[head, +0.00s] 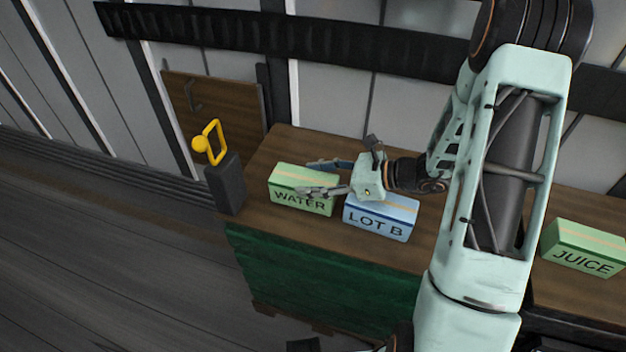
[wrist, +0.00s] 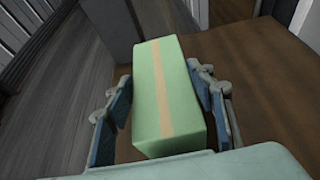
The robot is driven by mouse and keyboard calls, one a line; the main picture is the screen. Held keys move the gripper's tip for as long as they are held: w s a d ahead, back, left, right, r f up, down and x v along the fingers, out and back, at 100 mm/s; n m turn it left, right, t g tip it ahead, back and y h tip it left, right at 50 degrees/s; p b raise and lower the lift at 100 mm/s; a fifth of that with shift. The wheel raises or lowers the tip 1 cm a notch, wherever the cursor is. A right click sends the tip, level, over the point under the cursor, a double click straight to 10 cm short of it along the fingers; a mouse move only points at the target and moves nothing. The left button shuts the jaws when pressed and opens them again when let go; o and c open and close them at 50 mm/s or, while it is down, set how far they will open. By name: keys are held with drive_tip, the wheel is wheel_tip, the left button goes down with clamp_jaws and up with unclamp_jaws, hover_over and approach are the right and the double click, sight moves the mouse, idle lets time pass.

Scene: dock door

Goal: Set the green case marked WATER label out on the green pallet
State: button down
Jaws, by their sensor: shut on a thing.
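The green case marked WATER (head: 304,205) is at the left end of a brown top, its label facing the front. My gripper (head: 308,178) reaches over from the right, and its fingers lie along the case's two sides. In the wrist view the green case (wrist: 168,100), with a tan stripe along its top, sits between the two fingers of my gripper (wrist: 165,82), which is shut on it. The brown top (head: 275,226) lies on a green-sided block (head: 320,285) with pallet-like wood at its foot. I cannot tell whether the case touches the top.
A blue case marked LOT B (head: 380,222) stands just right of the WATER case, under my gripper. A green case marked JUICE (head: 585,250) is at the far right. A dark post with a yellow handle (head: 226,185) stands at the left edge. Open floor lies at left.

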idle(0.3)
drive_tip(key=c, duration=0.9)
unclamp_jaws()
drive_tip(key=shift+f, duration=0.15)
drive_tip(key=shift+r, duration=0.2)
drive_tip(key=p+v, duration=0.1)
drive_tip(key=v, duration=1.1)
drive_tip(key=shift+f, duration=0.1)
